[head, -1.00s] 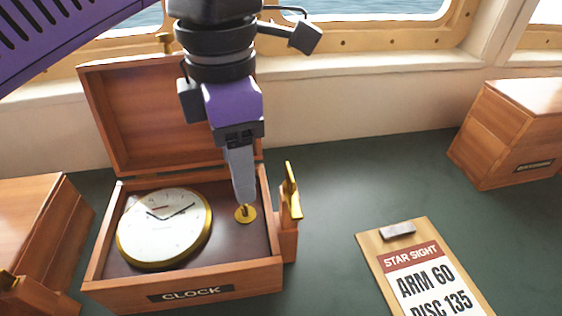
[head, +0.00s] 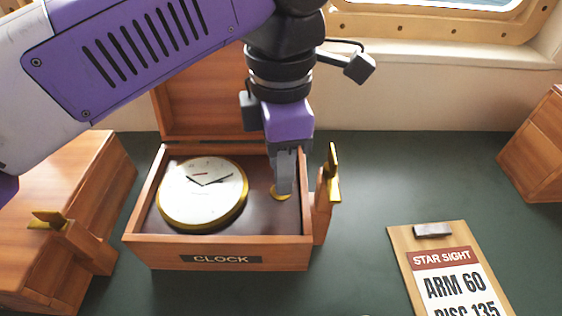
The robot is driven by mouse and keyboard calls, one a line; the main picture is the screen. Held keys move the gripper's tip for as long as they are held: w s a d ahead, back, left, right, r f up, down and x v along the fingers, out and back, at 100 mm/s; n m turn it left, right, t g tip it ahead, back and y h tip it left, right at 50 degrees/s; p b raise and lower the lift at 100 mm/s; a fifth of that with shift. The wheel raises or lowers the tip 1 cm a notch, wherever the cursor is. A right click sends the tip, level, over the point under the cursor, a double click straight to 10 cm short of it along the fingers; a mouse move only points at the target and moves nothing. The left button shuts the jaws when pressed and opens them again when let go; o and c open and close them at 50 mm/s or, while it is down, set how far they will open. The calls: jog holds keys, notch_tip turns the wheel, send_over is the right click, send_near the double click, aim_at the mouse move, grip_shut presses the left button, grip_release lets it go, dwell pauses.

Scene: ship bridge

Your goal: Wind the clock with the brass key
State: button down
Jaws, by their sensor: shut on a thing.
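The clock (head: 203,193) has a white face and a brass rim. It lies face up on the left in an open wooden box (head: 285,254) labelled CLOCK, lid raised at the back. A brass disc (head: 277,196) is set in the dark panel to the clock's right. My gripper (head: 285,190) points down over this disc, fingers shut. What they hold is hidden; from its place it seems to be the brass key, upright at the disc. A separate brass wing-shaped piece (head: 333,172) stands on a wooden post at the box's right side.
Another wooden box (head: 60,170) stands close on the left, with a brass piece (head: 48,219) on its post. A clipboard (head: 400,250) headed STAR SIGHT lies at right. A wooden box (head: 540,150) is at far right. Green tabletop (head: 425,175) is clear between.

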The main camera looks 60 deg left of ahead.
dwell(0.3)
jog(key=n+b, duration=0.1)
jog(key=n, duration=0.3)
jog(key=n+b, duration=0.1)
jog(key=n, duration=0.2)
jog(key=shift+n, duration=0.3)
jog(key=n, duration=0.3)
jog(key=shift+n+b, duration=0.65)
jog(key=shift+n, duration=1.55)
jog(key=c, duration=1)
grip_release()
jog(key=shift+o, duration=0.2)
jog(key=shift+r, duration=0.15)
